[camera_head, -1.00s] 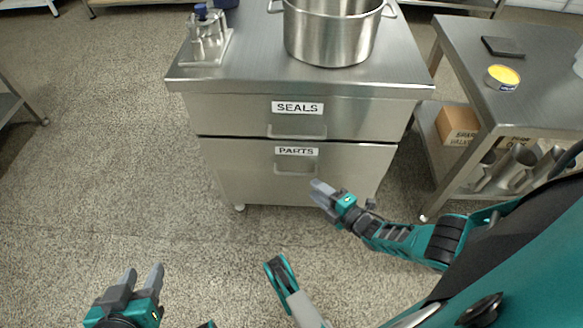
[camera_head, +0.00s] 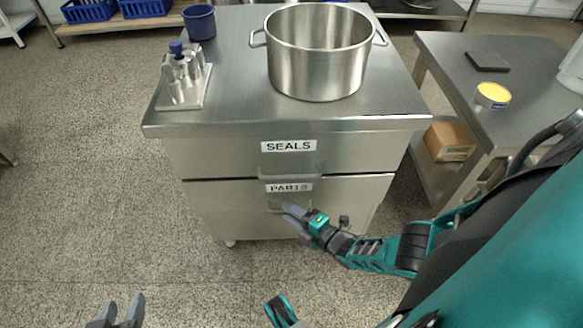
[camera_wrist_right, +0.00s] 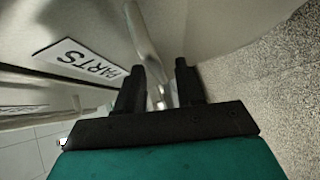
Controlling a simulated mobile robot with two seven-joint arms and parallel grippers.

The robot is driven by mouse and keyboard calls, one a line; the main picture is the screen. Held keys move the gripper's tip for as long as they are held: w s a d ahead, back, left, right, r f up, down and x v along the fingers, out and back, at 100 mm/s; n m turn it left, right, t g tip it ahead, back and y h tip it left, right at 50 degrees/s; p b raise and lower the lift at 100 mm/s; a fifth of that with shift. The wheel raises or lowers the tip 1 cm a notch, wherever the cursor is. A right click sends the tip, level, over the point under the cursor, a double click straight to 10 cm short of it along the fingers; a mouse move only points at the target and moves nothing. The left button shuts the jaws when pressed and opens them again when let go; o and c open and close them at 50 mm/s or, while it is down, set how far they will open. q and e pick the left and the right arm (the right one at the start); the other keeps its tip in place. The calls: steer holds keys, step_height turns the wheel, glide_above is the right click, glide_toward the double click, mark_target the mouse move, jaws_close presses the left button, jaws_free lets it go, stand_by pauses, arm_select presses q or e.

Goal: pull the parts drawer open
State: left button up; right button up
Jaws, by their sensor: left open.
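The parts drawer (camera_head: 225,208) is the lower drawer of a steel cabinet, under a PARTS label (camera_head: 289,187). It looks shut. Its handle (camera_head: 273,208) is partly hidden by my right gripper (camera_head: 290,212), which is in front of the drawer. In the right wrist view, the bar handle (camera_wrist_right: 143,38) runs down toward the gap between the open fingers of my right gripper (camera_wrist_right: 160,88). I cannot tell whether they touch it. My left gripper (camera_head: 122,308) is open and empty over the floor at the lower left.
The seals drawer (camera_head: 215,155) is above. A steel pot (camera_head: 315,70), a metal fixture (camera_head: 185,80) and a blue cup (camera_head: 199,22) stand on the cabinet. A side table (camera_head: 450,70) with a yellow tin (camera_head: 492,95) is at right. The floor before the cabinet is clear.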

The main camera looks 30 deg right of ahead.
jaws_close()
stand_by(0.4)
steer(key=shift+s, duration=0.1)
